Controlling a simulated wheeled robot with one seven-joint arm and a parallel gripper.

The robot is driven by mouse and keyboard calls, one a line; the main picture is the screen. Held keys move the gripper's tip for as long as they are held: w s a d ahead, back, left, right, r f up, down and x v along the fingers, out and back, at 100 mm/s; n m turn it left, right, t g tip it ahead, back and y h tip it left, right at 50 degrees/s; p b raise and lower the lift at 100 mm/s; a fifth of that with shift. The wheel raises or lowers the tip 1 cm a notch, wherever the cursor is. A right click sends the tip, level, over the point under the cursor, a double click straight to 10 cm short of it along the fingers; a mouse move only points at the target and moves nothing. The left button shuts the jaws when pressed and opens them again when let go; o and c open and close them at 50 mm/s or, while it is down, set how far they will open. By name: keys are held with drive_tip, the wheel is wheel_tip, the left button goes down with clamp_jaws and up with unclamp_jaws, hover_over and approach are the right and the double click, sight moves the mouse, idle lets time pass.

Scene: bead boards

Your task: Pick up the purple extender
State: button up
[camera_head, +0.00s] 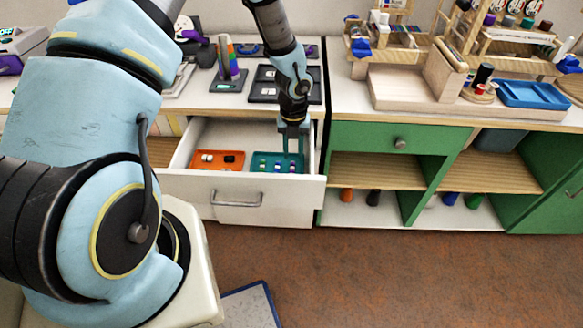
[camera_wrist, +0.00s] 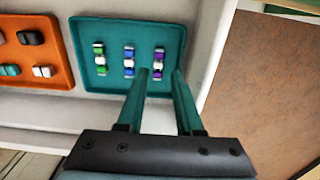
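The purple pieces show in the wrist view as a short column, a purple piece (camera_wrist: 159,53), a white one and another purple piece (camera_wrist: 157,74), at the right of a teal tray (camera_wrist: 88,81). The tray (camera_head: 256,168) lies inside an open drawer in the head view. My gripper (camera_head: 293,153) points down over the tray's right part. In the wrist view its two teal fingers (camera_wrist: 161,73) are apart, with the purple column between or just beyond their tips. I cannot tell the exact height gap. Nothing is held.
Green (camera_wrist: 98,48) and blue (camera_wrist: 129,73) columns with white middles stand left of the purple one. An orange tray (camera_head: 205,167) with black and white pieces lies left in the drawer. The drawer front (camera_head: 180,192) and the countertop edge (camera_head: 250,113) surround my gripper.

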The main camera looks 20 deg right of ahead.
sight(293, 166)
drive_tip(key=shift+a+f+p, duration=0.15)
drive_tip(key=shift+f+p, duration=0.65)
drive_tip(key=shift+f, duration=1.65)
clamp_jaws()
